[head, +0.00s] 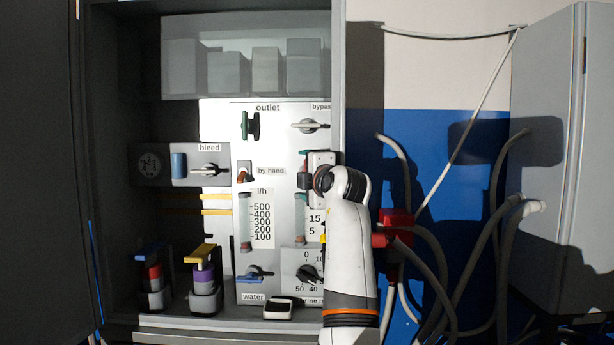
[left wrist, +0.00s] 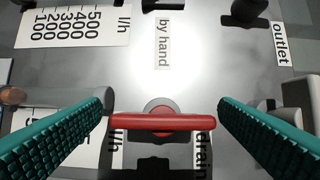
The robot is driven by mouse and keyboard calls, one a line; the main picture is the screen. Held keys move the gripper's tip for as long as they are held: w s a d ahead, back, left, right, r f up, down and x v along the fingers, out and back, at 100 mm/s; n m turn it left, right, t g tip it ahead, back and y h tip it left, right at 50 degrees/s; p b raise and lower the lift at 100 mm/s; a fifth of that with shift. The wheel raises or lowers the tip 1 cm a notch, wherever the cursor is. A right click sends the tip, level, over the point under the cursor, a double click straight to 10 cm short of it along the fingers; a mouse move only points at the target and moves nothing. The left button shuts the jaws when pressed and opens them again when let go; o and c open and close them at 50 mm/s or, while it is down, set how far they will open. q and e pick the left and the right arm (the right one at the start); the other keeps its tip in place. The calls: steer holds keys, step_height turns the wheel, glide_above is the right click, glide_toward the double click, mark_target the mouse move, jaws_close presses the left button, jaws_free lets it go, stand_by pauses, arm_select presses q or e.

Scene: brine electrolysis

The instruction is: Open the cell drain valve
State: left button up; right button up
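The drain valve has a red bar handle (left wrist: 163,123) on a round grey hub in the left wrist view. The partly covered label "drain" (left wrist: 204,155) is beside it. My left gripper (left wrist: 162,103) is open, its teal fingers on either side of the handle, near its two ends. I see no clear grip on the bar. In the head view my left gripper (head: 304,174) is at the panel (head: 276,180), right of the "by hand" label. My white arm and wrist hide most of the drain valve there. My right gripper is not in view.
Nearby are the green outlet valve (head: 250,125), bypass valve (head: 311,125), by-hand knob (head: 244,170) and bleed valve (head: 208,169). The water valve (head: 256,272) is lower. Two clamped bottles stand at lower left. Hoses and a red fitting (head: 396,222) are right of my arm.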

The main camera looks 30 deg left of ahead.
arm_select(q)
steer(key=shift+d, duration=0.1)
steer(key=b+v, duration=0.4)
steer(key=v, duration=0.8)
steer(key=shift+b, duration=0.35)
